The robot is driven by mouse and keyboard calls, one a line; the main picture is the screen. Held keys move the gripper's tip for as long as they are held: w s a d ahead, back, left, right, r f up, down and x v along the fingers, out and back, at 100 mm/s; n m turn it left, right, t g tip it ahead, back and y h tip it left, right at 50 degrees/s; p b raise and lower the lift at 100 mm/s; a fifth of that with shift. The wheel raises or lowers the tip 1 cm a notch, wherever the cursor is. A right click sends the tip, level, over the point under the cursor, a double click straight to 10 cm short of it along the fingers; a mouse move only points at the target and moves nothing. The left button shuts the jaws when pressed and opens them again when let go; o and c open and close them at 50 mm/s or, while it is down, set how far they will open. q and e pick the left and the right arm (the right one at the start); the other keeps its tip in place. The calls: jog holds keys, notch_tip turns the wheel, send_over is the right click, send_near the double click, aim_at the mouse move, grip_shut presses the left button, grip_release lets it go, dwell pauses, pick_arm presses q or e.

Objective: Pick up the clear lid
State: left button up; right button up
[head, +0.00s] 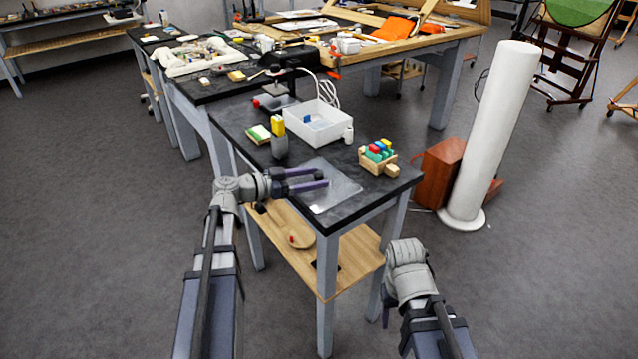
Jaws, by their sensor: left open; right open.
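The clear lid (345,196) is a flat, see-through pale sheet lying on the black tabletop (360,211) near its front corner. My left gripper (323,179) comes in from the left with its two purple fingers apart. Its fingertips show over the lid's left part, with nothing between them. I cannot tell whether they touch the lid. My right gripper (387,305) is low at the right, off the table's front right side. Only part of its fingers shows beside the wrist, and the rest is hidden. I see nothing held in it.
A white open box (313,128), a small white bottle (348,134), a grey holder with a yellow top (278,140) and a wooden rack of colored pieces (377,155) stand behind the lid. A wooden lower shelf (345,270) lies under the tabletop. A white column (490,130) stands at right.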

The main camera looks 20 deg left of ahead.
aim_at(329, 179)
pick_arm(q)
jog(key=x, duration=0.5)
jog(key=shift+w+b, duration=0.15)
jog(key=shift+b, duration=0.2)
jog(key=shift+r, duration=0.1)
jog(key=shift+c, duration=0.3)
grip_shut()
